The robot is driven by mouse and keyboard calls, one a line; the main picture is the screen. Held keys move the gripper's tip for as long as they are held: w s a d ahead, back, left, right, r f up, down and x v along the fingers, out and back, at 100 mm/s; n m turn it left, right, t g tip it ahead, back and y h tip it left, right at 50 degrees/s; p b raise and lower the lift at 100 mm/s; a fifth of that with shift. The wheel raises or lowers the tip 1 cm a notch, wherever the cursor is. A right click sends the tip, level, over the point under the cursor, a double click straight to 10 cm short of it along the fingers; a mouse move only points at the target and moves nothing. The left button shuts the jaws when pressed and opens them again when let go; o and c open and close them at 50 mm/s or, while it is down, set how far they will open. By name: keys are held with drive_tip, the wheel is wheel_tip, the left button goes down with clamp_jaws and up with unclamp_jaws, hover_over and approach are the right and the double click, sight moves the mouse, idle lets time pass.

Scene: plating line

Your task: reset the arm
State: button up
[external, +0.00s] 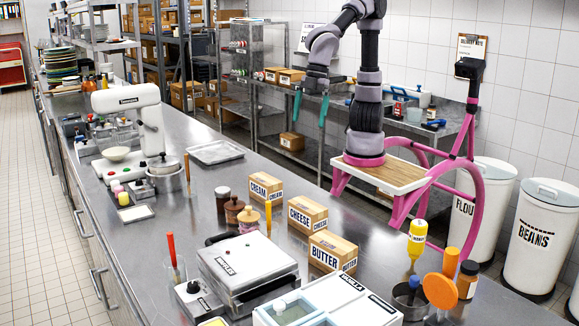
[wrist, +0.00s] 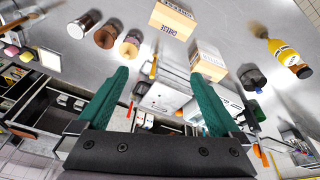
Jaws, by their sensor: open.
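My gripper (external: 310,106) has two green fingers pointing down, apart and empty. In the external view it hangs in the air beyond the far edge of the steel counter (external: 330,215), left of my arm's upright links. In the wrist view my gripper (wrist: 165,95) shows both green fingers spread, with nothing held between them. My arm is bent, with the forearm folded over at the top. It stands on a pink-legged base with a wooden top.
Cream (external: 265,188), cheese (external: 307,213) and butter (external: 332,252) boxes stand on the counter. A white mixer (external: 135,115) stands further left. Flour (external: 480,210) and beans (external: 541,238) bins stand right of my base.

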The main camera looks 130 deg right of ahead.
drive_tip(key=s+d+r+m+t, duration=0.2)
drive_tip(key=s+d+m, duration=0.2)
drive_tip(key=s, duration=0.3)
drive_tip(key=s+d+r+m+t+y, duration=0.1)
drive_tip(key=s+d+m, duration=0.3)
drive_tip(key=s, duration=0.4)
drive_tip(key=shift+d+r+m+t, duration=0.4)
drive_tip(key=shift+d+r+t, duration=0.2)
drive_tip(key=shift+r, duration=0.15)
